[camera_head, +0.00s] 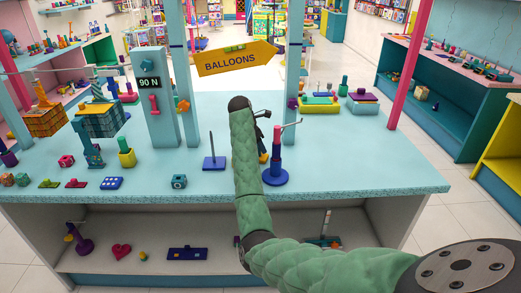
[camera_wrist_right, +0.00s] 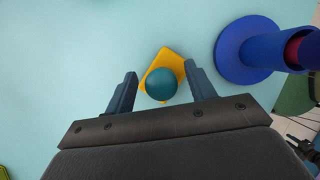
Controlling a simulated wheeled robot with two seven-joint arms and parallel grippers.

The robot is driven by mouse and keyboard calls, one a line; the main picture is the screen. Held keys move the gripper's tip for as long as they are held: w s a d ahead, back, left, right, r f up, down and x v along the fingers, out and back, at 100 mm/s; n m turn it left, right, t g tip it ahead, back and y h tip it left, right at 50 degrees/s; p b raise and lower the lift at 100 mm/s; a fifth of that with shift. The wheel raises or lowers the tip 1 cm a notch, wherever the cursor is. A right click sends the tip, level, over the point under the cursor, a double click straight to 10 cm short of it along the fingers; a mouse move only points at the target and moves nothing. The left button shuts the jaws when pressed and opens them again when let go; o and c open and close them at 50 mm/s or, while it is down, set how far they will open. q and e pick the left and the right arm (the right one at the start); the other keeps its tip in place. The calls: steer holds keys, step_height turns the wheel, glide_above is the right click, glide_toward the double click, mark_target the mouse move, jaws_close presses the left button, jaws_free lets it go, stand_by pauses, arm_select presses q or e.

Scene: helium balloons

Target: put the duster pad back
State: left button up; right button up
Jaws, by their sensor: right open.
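What I take to be the duster pad is a yellow square (camera_wrist_right: 176,61) with a round teal knob (camera_wrist_right: 161,84) on top, lying on the light blue counter. Only a small yellow edge of the pad (camera_head: 263,158) shows in the head view, beside my gripper. My right gripper (camera_head: 262,138) points down over it. In the right wrist view the gripper (camera_wrist_right: 160,76) is open, with one finger on each side of the knob and gaps visible; I cannot tell the height difference. My left gripper is not in view.
A blue round-based stand (camera_head: 275,176) is close to the right of my gripper; its base shows in the wrist view (camera_wrist_right: 236,65). A navy stand with a thin pole (camera_head: 214,162) is to the left. The counter (camera_head: 350,160) is clear at right front. A 90 N post (camera_head: 158,112) stands further left.

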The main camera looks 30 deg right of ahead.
steer(key=b+v, duration=0.1)
steer(key=v, duration=0.4)
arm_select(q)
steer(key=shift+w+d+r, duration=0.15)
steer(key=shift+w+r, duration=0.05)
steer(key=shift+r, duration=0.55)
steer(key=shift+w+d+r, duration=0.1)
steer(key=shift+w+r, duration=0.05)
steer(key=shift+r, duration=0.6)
arm_select(e)
steer(key=shift+v, duration=2.3)
steer(key=shift+s+r, duration=0.1)
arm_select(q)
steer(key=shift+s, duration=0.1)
